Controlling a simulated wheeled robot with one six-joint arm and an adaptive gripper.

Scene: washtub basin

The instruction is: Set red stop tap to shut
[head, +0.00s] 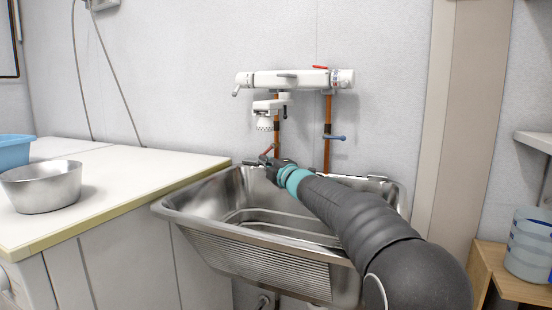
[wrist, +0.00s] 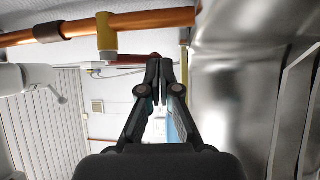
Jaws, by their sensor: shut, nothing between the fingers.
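The red stop tap's handle (head: 267,150) shows beside the left copper pipe, below the white shower fitting. In the wrist view its dark red handle (wrist: 132,59) runs sideways from a brass valve body (wrist: 106,36), roughly along the copper pipe (wrist: 150,20). My gripper (head: 262,161) is at the tap, over the back of the basin. In the wrist view my gripper (wrist: 160,62) has its fingertips together and empty, at the handle's right end. I cannot tell whether they touch it.
A blue-handled tap (head: 335,137) sits on the right copper pipe. A white mixer (head: 295,79) with a red mark is on the wall above. The steel basin (head: 270,262) lies below my arm. A metal bowl (head: 42,187) stands on the left counter.

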